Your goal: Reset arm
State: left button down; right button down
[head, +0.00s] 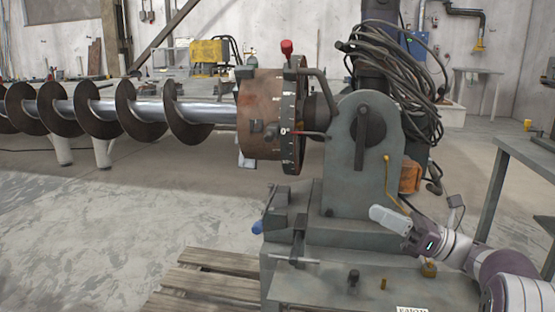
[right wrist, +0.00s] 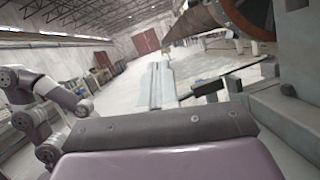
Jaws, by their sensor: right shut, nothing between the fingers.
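The grey auger positioner (head: 344,160) stands right of centre in the head view. Its rusty round chuck (head: 259,113) has a marked dial ring (head: 291,120), a lever with a red knob (head: 287,48) on top and a thin red-tipped handle at the side. The auger (head: 140,111) extends left from the chuck. My right gripper (head: 388,218) is shut and empty, in front of the positioner's lower housing and above its base plate, touching nothing that I can make out. In the right wrist view, part of my left arm shows at left; its gripper cannot be made out.
A wooden pallet (head: 208,285) lies beside the base at lower left. A bundle of black cables (head: 395,65) hangs behind the positioner. A grey metal table (head: 525,155) stands at the right edge. The concrete floor (head: 110,225) at left is open.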

jog(key=w+m+t+h+p, duration=0.3)
jog(key=w+m+t+h, duration=0.6)
jog(key=m, duration=0.9)
jog(key=s+d+f+m+g+h+p, duration=0.1)
jog(key=s+f+m+g+h, duration=0.15)
jog(key=f+m+h, duration=0.4)
jog(key=s+f+m+g+h+p, duration=0.15)
jog(key=s+m+h, duration=0.25)
jog(key=m, duration=0.6)
jog(key=s+a+f+m+g+p, duration=0.1)
jog(key=s+f+m+g, duration=0.25)
jog(key=s, duration=0.55)
jog(key=s+a+f+m+g+p, duration=0.25)
jog(key=s+m+g, duration=0.2)
jog(key=s, duration=0.55)
jog(key=s+a+f+m+g+p, duration=0.1)
jog(key=s+f+m+g, duration=0.3)
jog(key=s, duration=0.5)
notch_tip(320, 180, up, 36)
jog(key=t+p, duration=0.1)
jog(key=p, duration=3.5)
jog(key=shift+w+d+m+h, duration=0.3)
jog(key=shift+d+m+h, duration=0.05)
jog(key=shift+m+h, duration=0.1)
